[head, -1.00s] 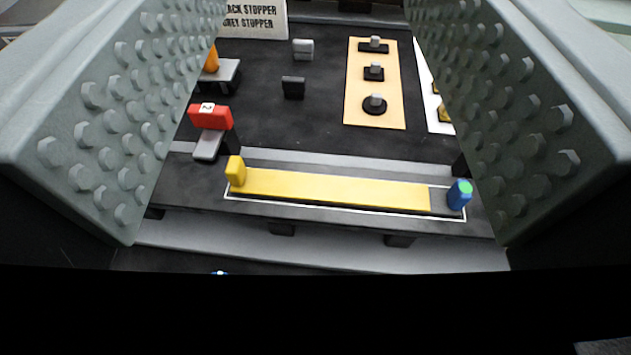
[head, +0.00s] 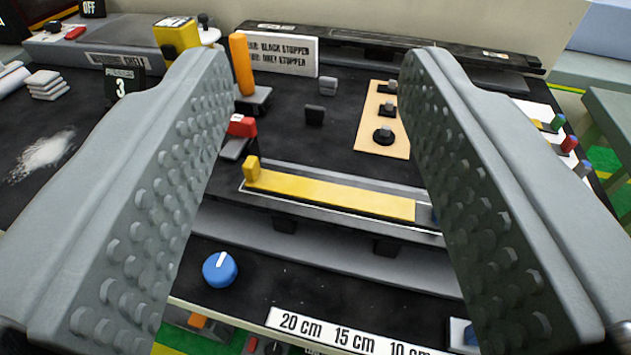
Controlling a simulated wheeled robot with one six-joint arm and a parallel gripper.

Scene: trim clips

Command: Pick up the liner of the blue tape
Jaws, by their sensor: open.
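A long yellow strip (head: 335,194) lies on a dark ledge inside a white outline, beyond and between my fingers in the head view. A raised yellow tab (head: 251,169) stands at its left end. I cannot tell which part is the liner. My gripper (head: 318,100) is open and empty, its two studded grey fingers wide apart, and it touches none of these parts.
A blue knob (head: 220,269) sits on the nearer panel, with a length label (head: 350,332) at the front.

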